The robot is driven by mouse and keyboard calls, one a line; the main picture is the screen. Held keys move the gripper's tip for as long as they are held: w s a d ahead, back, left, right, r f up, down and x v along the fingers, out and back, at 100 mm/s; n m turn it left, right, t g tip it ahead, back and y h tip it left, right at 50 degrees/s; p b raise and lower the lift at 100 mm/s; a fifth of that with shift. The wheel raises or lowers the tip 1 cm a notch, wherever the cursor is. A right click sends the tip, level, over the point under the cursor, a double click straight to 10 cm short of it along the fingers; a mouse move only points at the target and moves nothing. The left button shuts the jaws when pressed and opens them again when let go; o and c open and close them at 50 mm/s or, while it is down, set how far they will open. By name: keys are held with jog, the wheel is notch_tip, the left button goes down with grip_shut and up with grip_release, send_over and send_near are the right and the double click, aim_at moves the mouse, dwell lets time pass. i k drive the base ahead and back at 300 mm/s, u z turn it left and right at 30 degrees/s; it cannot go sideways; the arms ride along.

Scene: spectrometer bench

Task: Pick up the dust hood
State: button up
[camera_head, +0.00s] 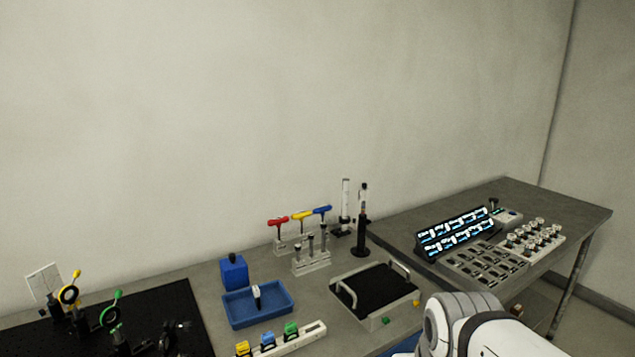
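A small blue box-like cover (234,273) with a darker knob on top stands upright on the bench, behind a blue tray. It looks most like the dust hood, but I cannot be sure at this size. Nothing touches it from above. My white arm link shows at the bottom right, well to the right of the blue cover. My gripper is outside the picture, so its fingers cannot be seen.
The blue tray (231,313) holds a small upright item. Colored T-handled tools (301,217) stand in a rack. A black-topped tray (345,289) has metal handles. A black board (30,345) with optics mounts lies left. A lit display rack (457,236) stands on the right table.

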aim_at(233, 269)
jog(key=u, duration=1.25)
jog(key=k, duration=0.4)
jog(key=z, duration=0.55)
jog(key=i, duration=0.9)
jog(key=u, duration=0.3)
